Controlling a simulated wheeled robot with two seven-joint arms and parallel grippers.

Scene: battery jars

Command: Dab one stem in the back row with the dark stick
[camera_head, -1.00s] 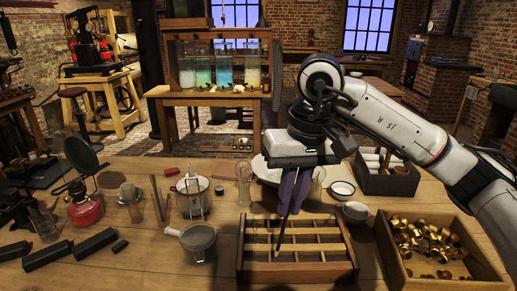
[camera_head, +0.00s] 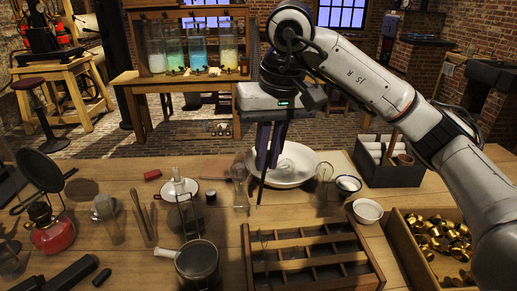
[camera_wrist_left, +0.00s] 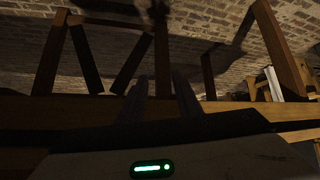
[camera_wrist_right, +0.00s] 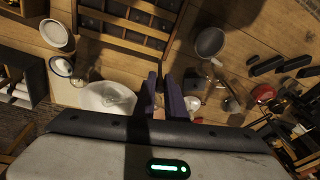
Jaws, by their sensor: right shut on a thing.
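My right gripper (camera_head: 268,160) is shut on the thin dark stick (camera_head: 260,192), which hangs tip down. The tip is behind the wooden slatted tray (camera_head: 247,262), near a clear glass vessel (camera_head: 239,175) and the white basin (camera_head: 297,172); I cannot tell its height above the table. In the right wrist view the purple fingers (camera_wrist_right: 168,98) are close together and the stick is hard to make out. I cannot make out which things are the stems or their back row. My left gripper (camera_wrist_left: 160,90) shows only in its wrist view, fingers apart, nothing seen between them.
A box of brass pieces (camera_head: 397,250) stands right of the tray, with a white cup (camera_head: 367,211) near it. A grey pan (camera_head: 197,260), a red burner (camera_head: 52,235) and dark bars stand left. Jars of coloured liquid (camera_head: 198,50) stand on a far table.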

